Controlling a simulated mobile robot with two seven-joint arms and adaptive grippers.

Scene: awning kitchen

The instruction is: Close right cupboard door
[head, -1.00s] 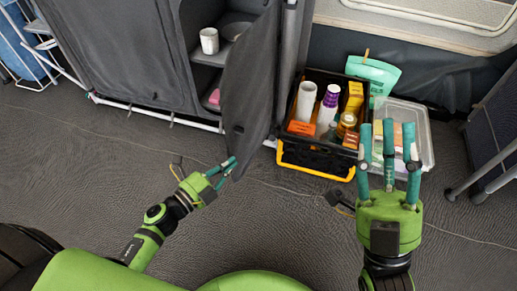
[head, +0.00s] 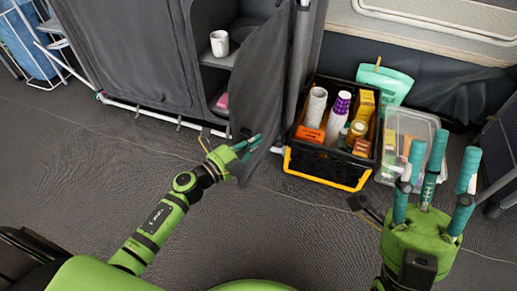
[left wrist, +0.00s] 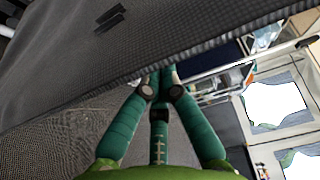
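The right cupboard door (head: 262,70) is a grey fabric panel, swung partly open towards me. It hangs from the right side of the grey cupboard (head: 135,55). My left gripper (head: 251,148) is at the door's lower free corner, with its teal fingers against or very near the panel. In the left wrist view the fingers (left wrist: 160,85) converge at the door's lower edge (left wrist: 190,55). Whether they pinch the edge cannot be told. My right gripper (head: 443,146) is open and empty, with fingers spread, at the right over the floor.
Inside the cupboard are a white mug (head: 219,43) and a pink item (head: 223,101). A black and yellow crate (head: 325,165) of bottles and boxes stands right of the door, with a clear bin (head: 428,125) beside it. The grey floor in front is clear.

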